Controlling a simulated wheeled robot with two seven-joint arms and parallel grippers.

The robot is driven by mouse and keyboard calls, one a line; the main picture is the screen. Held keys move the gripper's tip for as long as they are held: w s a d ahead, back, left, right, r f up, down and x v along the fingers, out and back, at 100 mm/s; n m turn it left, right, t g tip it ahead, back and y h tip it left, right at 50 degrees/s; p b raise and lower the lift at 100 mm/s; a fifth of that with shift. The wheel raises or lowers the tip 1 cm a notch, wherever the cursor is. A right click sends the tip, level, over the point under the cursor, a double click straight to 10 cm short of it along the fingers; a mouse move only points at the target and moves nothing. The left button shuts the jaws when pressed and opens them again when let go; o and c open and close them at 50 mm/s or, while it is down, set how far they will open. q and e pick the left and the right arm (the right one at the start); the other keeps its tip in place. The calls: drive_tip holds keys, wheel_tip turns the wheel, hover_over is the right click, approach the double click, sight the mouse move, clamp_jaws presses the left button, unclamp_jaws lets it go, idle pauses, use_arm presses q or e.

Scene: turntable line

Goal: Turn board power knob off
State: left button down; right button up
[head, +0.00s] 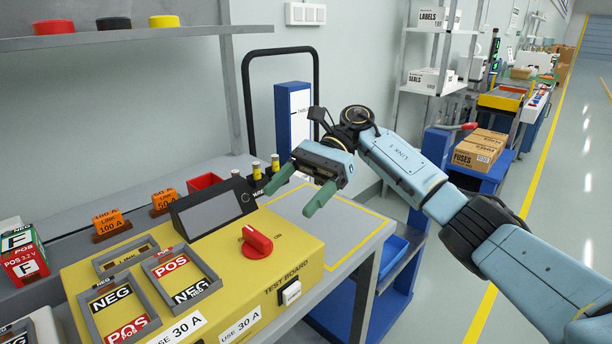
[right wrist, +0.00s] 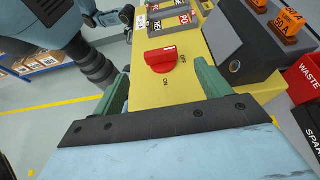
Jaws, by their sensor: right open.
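The red power knob (head: 257,241) sits on the yellow test board (head: 300,250), beside its dark screen. In the right wrist view the knob (right wrist: 161,60) lies beyond and between the fingertips, with small ON and OFF marks printed near it. I cannot tell for sure which mark it points to. My right gripper (head: 290,201) is open and empty, with green fingers, above the far right part of the board area. In the right wrist view the gripper (right wrist: 163,90) is apart from the knob. My left gripper is not in view.
Framed NEG/POS slots (head: 182,280) lie left of the knob. A dark screen box (head: 213,212) stands behind it. Orange link blocks (head: 112,225) and a red waste bin (head: 204,182) are farther back. A grey yellow-edged pad (head: 325,228) is clear. A shelf overhangs at upper left.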

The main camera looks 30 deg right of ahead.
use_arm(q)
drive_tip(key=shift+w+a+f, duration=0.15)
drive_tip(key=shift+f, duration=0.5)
use_arm(e)
drive_tip(key=shift+v, duration=1.85)
